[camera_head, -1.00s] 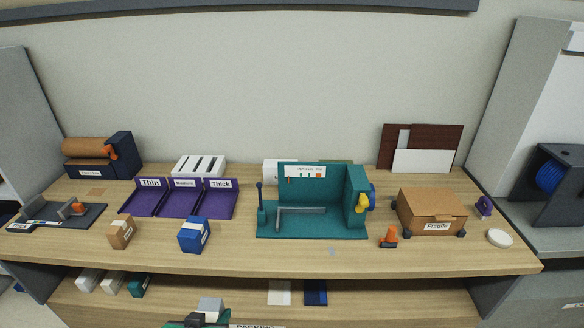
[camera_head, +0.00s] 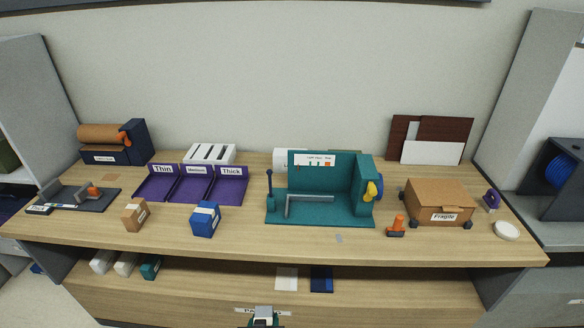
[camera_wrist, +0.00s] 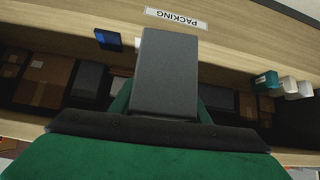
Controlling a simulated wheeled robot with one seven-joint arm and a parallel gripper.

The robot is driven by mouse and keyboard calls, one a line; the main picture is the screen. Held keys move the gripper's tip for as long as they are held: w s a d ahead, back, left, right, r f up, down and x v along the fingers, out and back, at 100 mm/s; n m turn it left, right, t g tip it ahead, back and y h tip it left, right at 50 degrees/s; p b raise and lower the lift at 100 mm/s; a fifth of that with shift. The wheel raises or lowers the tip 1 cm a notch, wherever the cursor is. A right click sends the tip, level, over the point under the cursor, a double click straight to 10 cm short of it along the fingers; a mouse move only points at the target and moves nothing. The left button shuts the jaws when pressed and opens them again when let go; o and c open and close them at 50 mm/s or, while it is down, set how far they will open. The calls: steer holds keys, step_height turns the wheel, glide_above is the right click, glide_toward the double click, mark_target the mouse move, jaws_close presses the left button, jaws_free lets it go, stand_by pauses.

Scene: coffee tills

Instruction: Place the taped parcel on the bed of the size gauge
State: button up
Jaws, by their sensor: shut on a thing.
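My gripper (camera_wrist: 163,108) is shut on a plain dark grey block (camera_wrist: 165,70), which sticks out from between the green fingers in the wrist view; I see no tape on this face. In the head view my gripper (camera_head: 263,322) and the block's pale grey top (camera_head: 263,312) show at the bottom edge, in front of the counter. The teal size gauge (camera_head: 330,178) stands on the counter with an upright back wall. Its flat bed (camera_head: 345,213) is empty except for a grey L-shaped bar (camera_head: 308,199).
A brown box (camera_head: 136,214) and blue box (camera_head: 205,219) stand left of the gauge on the counter. An orange-handled tool (camera_head: 397,226) and the Fragile carton (camera_head: 440,202) are to its right. Purple trays (camera_head: 192,185) lie behind left. The shelf edge carries a packing label (camera_wrist: 176,18).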

steer(key=s+d+f, duration=0.2)
steer(key=d+f, duration=0.5)
steer(key=f, duration=0.2)
steer(key=shift+s+f, duration=0.2)
steer(key=shift+s, duration=0.1)
steer(key=shift+w+a, duration=0.1)
